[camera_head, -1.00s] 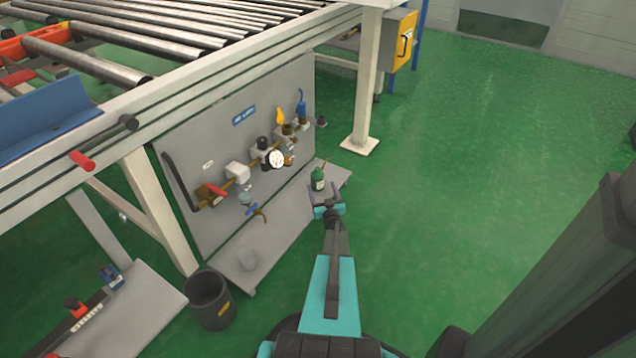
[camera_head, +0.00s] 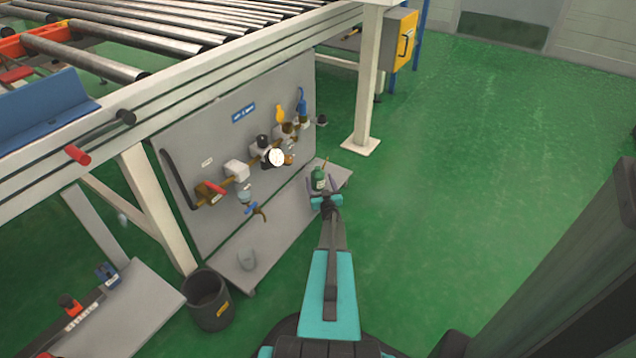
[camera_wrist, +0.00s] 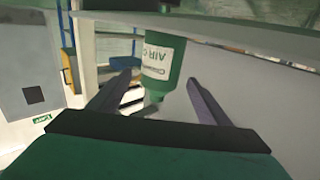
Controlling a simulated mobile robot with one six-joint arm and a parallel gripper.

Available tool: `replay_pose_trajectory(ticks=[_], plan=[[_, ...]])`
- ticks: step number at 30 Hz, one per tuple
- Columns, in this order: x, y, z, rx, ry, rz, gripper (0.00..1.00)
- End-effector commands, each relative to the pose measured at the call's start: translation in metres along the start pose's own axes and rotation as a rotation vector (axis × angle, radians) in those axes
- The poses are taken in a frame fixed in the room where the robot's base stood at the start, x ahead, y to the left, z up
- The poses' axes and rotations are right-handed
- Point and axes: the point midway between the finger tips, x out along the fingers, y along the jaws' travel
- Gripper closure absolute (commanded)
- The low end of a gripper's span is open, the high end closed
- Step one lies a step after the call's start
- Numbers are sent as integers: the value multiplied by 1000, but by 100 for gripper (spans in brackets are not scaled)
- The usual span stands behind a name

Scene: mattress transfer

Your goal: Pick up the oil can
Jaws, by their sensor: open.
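The oil can (camera_head: 319,176) is a small green bottle with a pale label and a thin spout. It stands upright at the far end of the low grey shelf. My gripper (camera_head: 322,184) is open, with its two fingers pointing at the can. In the wrist view the picture is upside down. There the can (camera_wrist: 164,60) sits between the open fingertips (camera_wrist: 160,79), with its label facing me and clear gaps on both sides. I cannot tell how deep the can is between the fingers.
The low grey shelf (camera_head: 228,268) runs along the grey panel (camera_head: 195,150) with valves and a gauge (camera_head: 276,157). A white post (camera_head: 365,100) stands behind. Green floor to the right is clear.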

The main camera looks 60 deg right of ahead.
Motion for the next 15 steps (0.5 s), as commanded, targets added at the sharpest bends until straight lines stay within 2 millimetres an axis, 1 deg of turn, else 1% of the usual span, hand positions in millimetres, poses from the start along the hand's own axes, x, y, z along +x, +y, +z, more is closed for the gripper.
replay_pose_trajectory(ticks=[1,3,6,15], plan=[[8,0,3,0,1,0,29],[15,1,2,0,1,1,29],[20,1,1,0,0,1,29],[21,1,0,0,0,1,29]])
